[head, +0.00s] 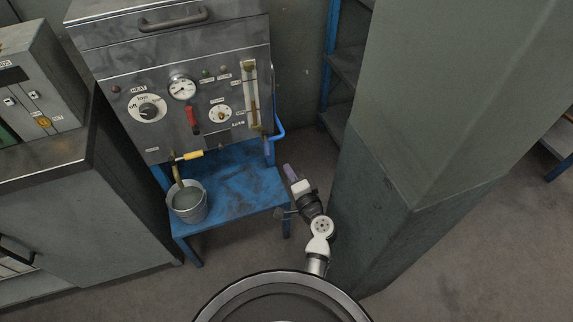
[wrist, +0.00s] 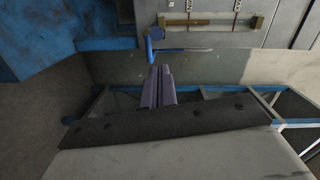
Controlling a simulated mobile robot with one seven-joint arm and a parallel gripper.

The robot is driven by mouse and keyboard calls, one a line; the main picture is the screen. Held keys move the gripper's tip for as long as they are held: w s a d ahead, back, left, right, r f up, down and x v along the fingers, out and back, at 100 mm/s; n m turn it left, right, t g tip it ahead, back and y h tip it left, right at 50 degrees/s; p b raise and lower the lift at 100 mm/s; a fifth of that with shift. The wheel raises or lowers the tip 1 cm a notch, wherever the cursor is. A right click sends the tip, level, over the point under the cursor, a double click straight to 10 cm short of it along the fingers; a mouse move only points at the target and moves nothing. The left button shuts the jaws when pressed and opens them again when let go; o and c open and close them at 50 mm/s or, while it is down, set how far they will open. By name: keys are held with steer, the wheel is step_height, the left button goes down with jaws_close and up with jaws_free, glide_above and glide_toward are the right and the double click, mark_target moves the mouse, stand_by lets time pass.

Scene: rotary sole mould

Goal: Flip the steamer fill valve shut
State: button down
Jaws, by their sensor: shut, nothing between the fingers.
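The steamer (head: 165,60) is a grey metal cabinet with a front panel at upper left in the head view. A blue bent handle (head: 279,130) sticks out of its lower right side. The handle also shows in the wrist view (wrist: 154,42), just beyond my fingertips with a small gap. A red lever (head: 192,118) points down on the panel, and a yellow-handled lever (head: 189,156) lies nearly level at its lower edge. I cannot read which one is the fill valve. My gripper (head: 289,170) is shut and empty, below and right of the blue handle; its fingers (wrist: 160,72) lie together.
A blue stand (head: 235,185) with a bucket (head: 188,203) on it is below the steamer. A grey-green pillar (head: 400,190) rises close to the right of my arm. A sight glass (head: 252,95) runs up the panel's right side. A counter stands at left (head: 85,200).

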mark_target(267, 146)
steer(key=p+x, duration=0.1)
steer(key=x, duration=0.7)
steer(key=shift+w, duration=0.3)
steer(key=shift+a, duration=0.2)
steer(key=shift+s+a+m+h+p, duration=0.1)
steer(key=shift+a+m+h+p, duration=0.1)
steer(key=shift+m+h+p, duration=0.3)
